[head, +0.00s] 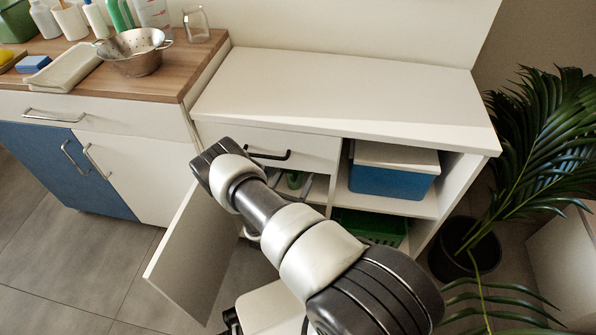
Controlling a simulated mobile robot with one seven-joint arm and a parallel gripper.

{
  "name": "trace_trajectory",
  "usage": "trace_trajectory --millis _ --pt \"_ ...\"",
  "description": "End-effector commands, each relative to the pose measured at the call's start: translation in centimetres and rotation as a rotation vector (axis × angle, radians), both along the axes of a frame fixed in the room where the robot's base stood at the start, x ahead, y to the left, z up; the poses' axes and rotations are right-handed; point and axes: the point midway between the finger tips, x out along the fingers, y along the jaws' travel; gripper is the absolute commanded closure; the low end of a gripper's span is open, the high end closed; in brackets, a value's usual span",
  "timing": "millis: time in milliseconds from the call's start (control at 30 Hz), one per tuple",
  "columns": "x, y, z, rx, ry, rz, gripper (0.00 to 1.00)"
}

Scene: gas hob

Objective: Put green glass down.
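A small green object (295,180), possibly the green glass, shows in the open compartment under the drawer of the white cabinet (330,95). My arm crosses in front and hides much of it. Pale grey parts (306,187) lie close beside the green object. They may belong to my gripper, but I cannot make out its fingertips or whether they touch the green object. The cabinet's door (190,262) stands open toward the lower left.
A blue box with a white lid (392,182) fills the right shelf; a green basket (368,226) sits below. The cabinet top is bare. A potted palm (465,250) stands right. The wooden counter (185,62) at left holds a colander (136,55), clear glass (196,24) and several bottles.

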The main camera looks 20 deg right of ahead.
Motion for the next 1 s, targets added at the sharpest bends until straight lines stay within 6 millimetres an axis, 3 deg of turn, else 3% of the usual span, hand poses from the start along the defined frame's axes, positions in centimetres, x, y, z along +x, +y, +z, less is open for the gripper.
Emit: trace_trajectory --millis 200,433,633,1000 --pt "-3.5 3.6 0.2 -0.001 0.004 0.005 0.30" --pt "-6.2 6.3 0.1 -0.001 0.002 0.003 0.30" --pt "-7.1 7.1 0.0 -0.001 0.001 0.000 0.30" --pt "-6.9 7.1 0.5 0.005 -0.006 -0.013 0.30"
